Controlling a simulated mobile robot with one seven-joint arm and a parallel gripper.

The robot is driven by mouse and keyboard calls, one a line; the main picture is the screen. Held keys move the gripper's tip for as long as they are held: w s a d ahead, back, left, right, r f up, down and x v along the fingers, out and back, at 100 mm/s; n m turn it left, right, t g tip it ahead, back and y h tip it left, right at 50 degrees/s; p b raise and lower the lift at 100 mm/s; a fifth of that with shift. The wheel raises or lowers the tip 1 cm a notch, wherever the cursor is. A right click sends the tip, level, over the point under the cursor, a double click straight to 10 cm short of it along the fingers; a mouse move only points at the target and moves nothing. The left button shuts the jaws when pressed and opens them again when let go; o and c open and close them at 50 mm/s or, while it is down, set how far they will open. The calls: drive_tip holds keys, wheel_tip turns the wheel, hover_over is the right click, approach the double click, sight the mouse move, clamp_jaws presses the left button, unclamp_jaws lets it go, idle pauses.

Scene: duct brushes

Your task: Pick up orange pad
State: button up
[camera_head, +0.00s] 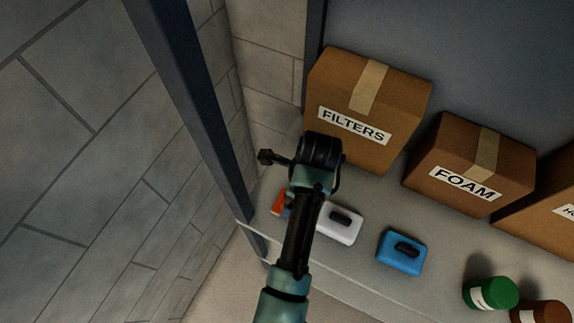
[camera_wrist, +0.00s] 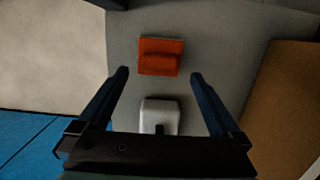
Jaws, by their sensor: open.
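The orange pad (camera_head: 278,204) lies at the left end of the shelf (camera_head: 365,210), partly hidden behind my arm in the head view. In the wrist view the orange pad (camera_wrist: 160,57) is in full sight, a flat square with a raised grip bar. It lies ahead of my gripper (camera_wrist: 158,75), roughly centred between the two fingers. My gripper is open and empty, and the fingers do not appear to touch the pad. In the head view my arm's end (camera_head: 318,155) is above the shelf, in front of a box.
A white pad (camera_head: 339,223) is close beside the orange one, with a blue pad (camera_head: 401,252) farther right. Cardboard boxes marked FILTERS (camera_head: 355,125) and FOAM (camera_head: 465,175) stand behind. A dark post (camera_head: 205,105) rises at the shelf's left end. Green (camera_head: 490,293) and brown (camera_head: 541,312) containers stand right.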

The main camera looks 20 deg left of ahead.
drive_tip(key=f, duration=0.1)
drive_tip(key=a+f+p, duration=0.1)
drive_tip(key=f, duration=0.2)
drive_tip(key=shift+s+a, duration=0.15)
drive_tip(key=shift+a, duration=0.2)
drive_tip(key=shift+f, duration=0.6)
drive_tip(key=c, duration=1.1)
drive_tip(key=shift+r, duration=0.1)
wheel_tip(320, 180, up, 10)
drive_tip(key=shift+f+b, duration=0.1)
drive_tip(key=shift+b, duration=0.4)
